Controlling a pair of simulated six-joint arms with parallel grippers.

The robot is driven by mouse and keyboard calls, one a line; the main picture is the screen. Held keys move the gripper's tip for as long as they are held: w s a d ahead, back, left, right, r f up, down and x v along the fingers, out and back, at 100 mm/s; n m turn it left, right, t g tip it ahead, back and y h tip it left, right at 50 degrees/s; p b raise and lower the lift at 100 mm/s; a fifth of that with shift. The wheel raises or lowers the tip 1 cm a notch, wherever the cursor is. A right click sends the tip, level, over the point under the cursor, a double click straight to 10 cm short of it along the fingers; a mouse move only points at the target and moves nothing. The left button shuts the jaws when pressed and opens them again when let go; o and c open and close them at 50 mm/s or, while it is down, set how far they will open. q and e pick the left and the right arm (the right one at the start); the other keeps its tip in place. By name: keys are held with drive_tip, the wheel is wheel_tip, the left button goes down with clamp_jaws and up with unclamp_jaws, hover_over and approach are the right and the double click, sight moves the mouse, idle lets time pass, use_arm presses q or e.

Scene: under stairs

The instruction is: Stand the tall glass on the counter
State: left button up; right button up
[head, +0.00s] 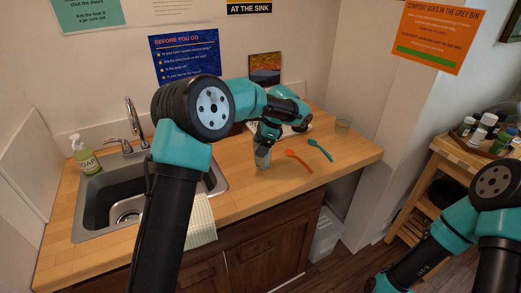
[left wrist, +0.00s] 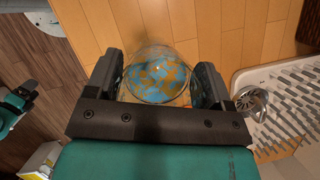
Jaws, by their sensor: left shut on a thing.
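My left gripper (head: 267,136) is above the wooden counter, right of the sink. It is shut on a clear tall glass (head: 262,159), which looks roughly upright, low over the counter; I cannot tell whether its base touches. In the left wrist view the glass (left wrist: 157,72) sits between both fingers of my left gripper (left wrist: 160,88), with a blue and orange pattern showing through its round mouth. The counter (head: 240,195) has bare wood in front of the glass. My right arm shows at the lower right, but its gripper is out of view.
An orange spoon (head: 299,160) and a teal spoon (head: 320,149) lie right of the held glass. A white slotted rack (left wrist: 288,90) is beside my left gripper. The sink (head: 100,205) and soap bottle (head: 85,158) are left.

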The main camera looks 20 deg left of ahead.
use_arm(q)
drive_tip(key=shift+f, duration=1)
drive_tip(key=shift+f, duration=0.1)
drive_tip(key=o, duration=1.4)
drive_tip(key=shift+f, duration=0.1)
drive_tip(key=v, duration=1.2)
drive_tip(key=shift+r, duration=0.2)
